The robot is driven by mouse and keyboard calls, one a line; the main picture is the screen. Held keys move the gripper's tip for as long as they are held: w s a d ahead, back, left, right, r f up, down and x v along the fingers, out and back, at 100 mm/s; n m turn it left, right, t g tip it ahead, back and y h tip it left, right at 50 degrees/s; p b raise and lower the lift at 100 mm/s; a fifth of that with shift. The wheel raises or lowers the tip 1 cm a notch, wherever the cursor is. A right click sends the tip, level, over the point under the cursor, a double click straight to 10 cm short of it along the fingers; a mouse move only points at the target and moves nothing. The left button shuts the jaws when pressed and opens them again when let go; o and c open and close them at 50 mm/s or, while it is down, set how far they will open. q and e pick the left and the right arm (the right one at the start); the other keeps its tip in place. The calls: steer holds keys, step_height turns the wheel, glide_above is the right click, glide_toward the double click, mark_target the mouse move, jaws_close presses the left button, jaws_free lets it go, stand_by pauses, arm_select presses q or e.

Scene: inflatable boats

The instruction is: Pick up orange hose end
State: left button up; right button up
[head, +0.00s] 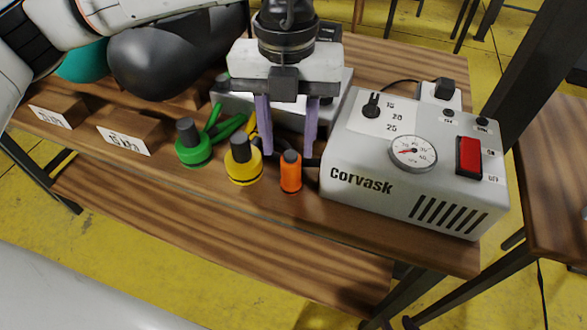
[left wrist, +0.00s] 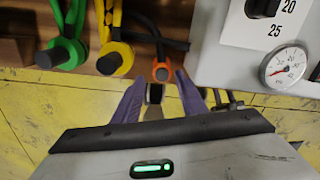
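The orange hose end (head: 290,178) stands upright near the table's front edge, with a grey tip on top. It also shows in the left wrist view (left wrist: 162,70), just beyond the fingertips. My left gripper (head: 289,150) points down with its two purple fingers spread apart. The fingers are just behind and above the orange end, one toward each side of it. In the left wrist view my left gripper (left wrist: 160,78) has nothing clasped between its fingers. A dark hose runs back from the orange end, partly hidden by the fingers. My right gripper is not in view.
A yellow hose end (head: 243,168) and a green hose end (head: 193,150) stand to the left. A grey Corvask pump (head: 415,165) stands close on the right. Wooden blocks with labels (head: 135,135) and dark and teal rounded shapes are further left on the wooden table (head: 400,247).

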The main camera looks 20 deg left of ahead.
mark_target(288, 156)
arm_select(q)
step_height(288, 156, down, 4)
steer(key=shift+r, duration=0.1)
steer(key=shift+w+d+f, duration=0.1)
steer(key=shift+d+f, duration=0.05)
steer(key=shift+f, duration=2.5)
steer(key=c, duration=0.8)
steer(key=shift+r, duration=0.1)
